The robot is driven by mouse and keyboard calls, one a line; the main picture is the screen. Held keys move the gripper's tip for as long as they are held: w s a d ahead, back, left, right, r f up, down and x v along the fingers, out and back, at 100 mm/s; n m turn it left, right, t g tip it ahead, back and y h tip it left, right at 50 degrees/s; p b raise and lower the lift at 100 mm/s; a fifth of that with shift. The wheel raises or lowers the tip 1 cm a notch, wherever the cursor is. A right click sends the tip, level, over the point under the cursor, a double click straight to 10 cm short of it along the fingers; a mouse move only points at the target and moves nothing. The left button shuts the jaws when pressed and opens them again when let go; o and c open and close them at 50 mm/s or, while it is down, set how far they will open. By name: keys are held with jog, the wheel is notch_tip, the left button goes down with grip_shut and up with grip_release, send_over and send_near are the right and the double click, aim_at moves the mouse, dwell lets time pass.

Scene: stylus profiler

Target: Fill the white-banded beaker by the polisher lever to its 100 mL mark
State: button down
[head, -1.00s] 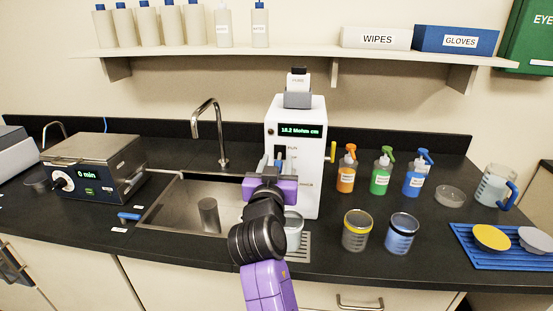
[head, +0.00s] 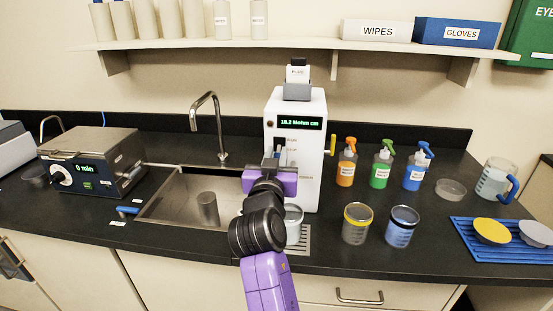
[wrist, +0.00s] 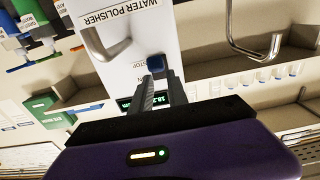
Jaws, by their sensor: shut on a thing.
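The white water polisher (head: 312,165) stands at the counter's middle, its display lit. My gripper (head: 279,160) is at its front. In the wrist view my gripper (wrist: 158,72) has its fingers together on the blue-tipped polisher lever (wrist: 155,62), beside the STOP label. The white-banded beaker (head: 293,225) stands upright on the grate below, partly hidden behind my arm. Its water level and 100 mL mark cannot be made out, nor any stream from the spout.
A yellow-banded beaker (head: 357,226) and a blue-banded beaker (head: 402,228) stand to the right. Spray bottles (head: 382,166) stand behind them. The sink (head: 180,205) with its tap (head: 207,125) is left of the polisher. A blue drying rack (head: 510,252) lies at far right.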

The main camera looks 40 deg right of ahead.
notch_tip(320, 180, down, 3)
jog(key=t+h+b, duration=0.1)
jog(key=b, duration=0.6)
jog(key=h+b, duration=0.1)
jog(key=b, duration=0.6)
jog(key=shift+d+f+t+h+b, duration=0.2)
jog(key=shift+t+h+b, duration=0.1)
jog(key=shift+t+b, duration=0.1)
jog(key=h+b, duration=0.1)
jog(key=b, duration=0.4)
jog(key=shift+w+d+f+t, duration=0.1)
jog(key=shift+w+f+t, duration=0.1)
jog(key=shift+t, duration=0.2)
jog(key=b, duration=0.3)
jog(key=shift+t+h, duration=0.3)
jog(key=shift+r, duration=0.15)
jog(key=c, duration=1.3)
grip_release()
jog(key=shift+r, duration=0.15)
jog(key=shift+s+r, duration=0.1)
jog(key=shift+r, duration=0.1)
jog(key=shift+r, duration=0.1)
